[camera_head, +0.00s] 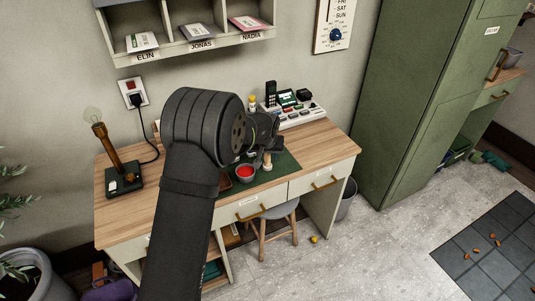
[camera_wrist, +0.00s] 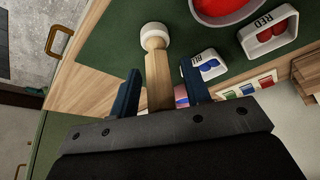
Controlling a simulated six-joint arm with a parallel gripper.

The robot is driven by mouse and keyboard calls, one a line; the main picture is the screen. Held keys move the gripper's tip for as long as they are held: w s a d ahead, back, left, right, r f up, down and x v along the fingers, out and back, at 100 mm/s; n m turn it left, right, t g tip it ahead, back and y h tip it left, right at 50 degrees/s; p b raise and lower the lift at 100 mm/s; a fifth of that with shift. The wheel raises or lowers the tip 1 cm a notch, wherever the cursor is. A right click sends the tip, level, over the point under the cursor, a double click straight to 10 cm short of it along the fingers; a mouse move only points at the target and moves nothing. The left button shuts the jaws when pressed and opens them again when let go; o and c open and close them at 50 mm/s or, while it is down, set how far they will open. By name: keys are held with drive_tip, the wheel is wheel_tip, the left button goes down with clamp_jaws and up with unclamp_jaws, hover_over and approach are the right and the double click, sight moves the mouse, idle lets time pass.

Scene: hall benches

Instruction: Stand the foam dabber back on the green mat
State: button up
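The foam dabber (camera_wrist: 156,70) has a pale wooden handle and a white round foam end. In the wrist view its handle runs between the two blue fingers of my gripper (camera_wrist: 160,68), with a narrow gap showing on each side. My gripper is open around the handle. In the head view the dabber (camera_head: 268,166) looks upright, foam end down, over the green mat (camera_head: 285,163); whether the foam touches the mat is hard to tell. The mat also shows in the wrist view (camera_wrist: 105,35). My gripper (camera_head: 266,138) is partly hidden by my wrist in the head view.
A bowl of red paint (camera_head: 245,173) stands on the mat left of the dabber. A small dish labelled RED (camera_wrist: 268,32) and another labelled dish (camera_wrist: 204,68) are close by. A lamp (camera_head: 118,160) stands at the desk's left.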

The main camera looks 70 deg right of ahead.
drive_tip(key=v, duration=1.2)
drive_tip(key=shift+r, duration=0.15)
drive_tip(key=x, duration=1.2)
drive_tip(key=shift+f, duration=0.35)
wheel_tip(320, 180, up, 3)
drive_tip(key=shift+r, duration=0.8)
